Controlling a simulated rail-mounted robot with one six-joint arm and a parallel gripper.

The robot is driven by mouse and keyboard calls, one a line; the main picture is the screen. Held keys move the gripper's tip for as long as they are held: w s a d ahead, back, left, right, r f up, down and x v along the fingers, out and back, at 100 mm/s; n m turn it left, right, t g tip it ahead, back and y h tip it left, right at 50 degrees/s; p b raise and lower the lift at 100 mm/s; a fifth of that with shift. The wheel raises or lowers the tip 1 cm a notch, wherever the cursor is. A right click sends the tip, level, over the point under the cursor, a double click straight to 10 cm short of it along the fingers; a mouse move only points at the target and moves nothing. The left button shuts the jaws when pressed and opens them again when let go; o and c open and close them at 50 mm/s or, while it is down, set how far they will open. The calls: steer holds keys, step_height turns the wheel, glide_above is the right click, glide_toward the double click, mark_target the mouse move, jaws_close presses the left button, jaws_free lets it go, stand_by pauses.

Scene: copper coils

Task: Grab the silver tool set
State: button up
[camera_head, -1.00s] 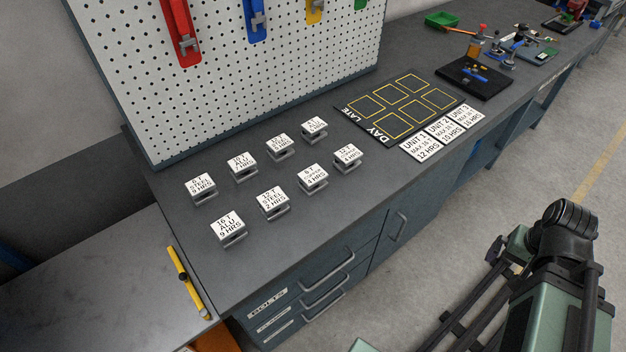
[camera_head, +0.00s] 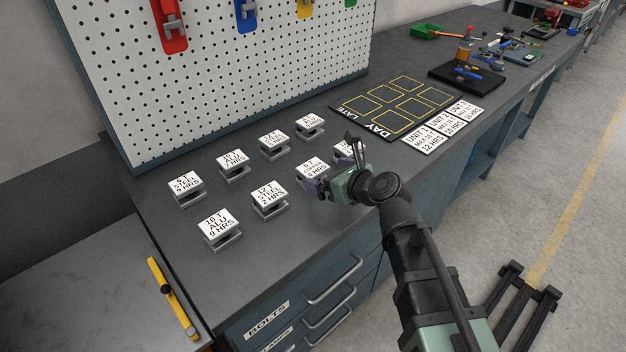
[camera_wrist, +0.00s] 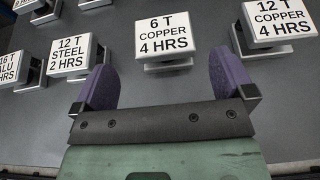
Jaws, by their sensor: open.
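I cannot make out a clear silver tool set. Several small silver-grey stands with white label plates stand in two rows on the dark bench. The "6 T COPPER 4 HRS" piece (camera_head: 310,169) shows between and beyond my finger tips in the wrist view (camera_wrist: 166,36). The "12 T STEEL 2 HRS" piece (camera_head: 269,197) is to its left, and the "12 T COPPER 4 HRS" piece (camera_wrist: 279,22) to its right, partly hidden by my gripper in the head view. My gripper (camera_head: 334,168) is open and empty, its purple-padded fingers apart, at the front row's right end.
A black board with yellow squares (camera_head: 392,107) and unit cards (camera_head: 445,125) lie to the right. A pegboard (camera_head: 235,80) with hanging tools rises behind. A yellow-handled bar (camera_head: 172,300) is at lower left. Bare bench top lies between the rows.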

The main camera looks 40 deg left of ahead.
mark_target(317, 170)
steer(key=b+x, duration=0.1)
steer(key=x, duration=0.2)
steer(key=b+x, duration=0.1)
steer(key=x, duration=0.3)
steer(key=shift+w, duration=0.25)
steer(key=shift+d+r, duration=0.1)
steer(key=shift+d, duration=0.05)
steer(key=shift+c, duration=0.2)
steer(key=c, duration=1.2)
